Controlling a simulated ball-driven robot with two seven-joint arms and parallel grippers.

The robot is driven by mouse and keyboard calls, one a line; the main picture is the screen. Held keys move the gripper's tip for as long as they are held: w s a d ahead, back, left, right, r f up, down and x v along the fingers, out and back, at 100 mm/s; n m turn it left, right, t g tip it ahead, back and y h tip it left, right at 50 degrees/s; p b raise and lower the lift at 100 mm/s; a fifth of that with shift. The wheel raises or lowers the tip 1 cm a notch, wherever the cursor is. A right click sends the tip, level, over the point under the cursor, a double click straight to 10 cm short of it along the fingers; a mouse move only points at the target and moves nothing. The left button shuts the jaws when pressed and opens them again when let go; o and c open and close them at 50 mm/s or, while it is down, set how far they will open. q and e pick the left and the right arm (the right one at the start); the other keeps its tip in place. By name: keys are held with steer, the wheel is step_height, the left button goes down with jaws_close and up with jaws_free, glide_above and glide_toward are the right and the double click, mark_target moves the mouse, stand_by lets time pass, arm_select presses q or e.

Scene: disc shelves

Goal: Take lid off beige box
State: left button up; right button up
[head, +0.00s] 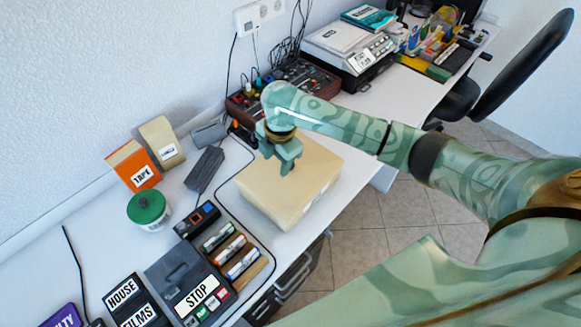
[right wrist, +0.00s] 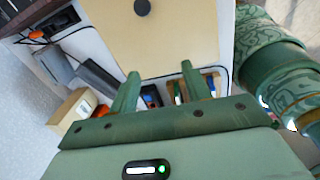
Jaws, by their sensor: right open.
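The beige box (head: 292,203) with its lid on sits on the white desk near the front edge, in the middle of the head view. In the right wrist view the lid (right wrist: 185,35) is a flat beige panel with a round dark knob (right wrist: 142,7) at the top of the picture. My right gripper (head: 287,167) is over the lid; it also shows in the right wrist view (right wrist: 160,70), with its two green fingers apart and nothing between them. The knob lies beyond the fingertips there, and the gripper hides it in the head view. My left gripper is out of view.
Dark device boxes (head: 205,165) with cables lie behind left. A brown box of electronics (head: 290,85) stands behind. A black chair (head: 525,60) is far right.

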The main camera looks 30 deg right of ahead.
steer(key=w+d+r+n+g, duration=0.1)
steer(key=w+d+r, duration=0.2)
steer(key=d+r, duration=0.35)
steer(key=shift+h, duration=0.4)
steer(key=f+b, duration=0.1)
steer(key=f, duration=0.2)
steer(key=f+b, duration=0.2)
steer(key=f, duration=0.1)
steer(key=f+b, duration=0.1)
steer(key=f, duration=0.3)
steer(key=shift+w+a+f+b, duration=0.1)
steer(key=shift+w+a+b, duration=0.2)
steer(key=shift+b, duration=0.1)
step_height(320, 180, down, 5)
steer(key=b, duration=0.3)
steer(key=shift+w+f, duration=0.1)
steer(key=shift+f, duration=0.05)
jaws_close()
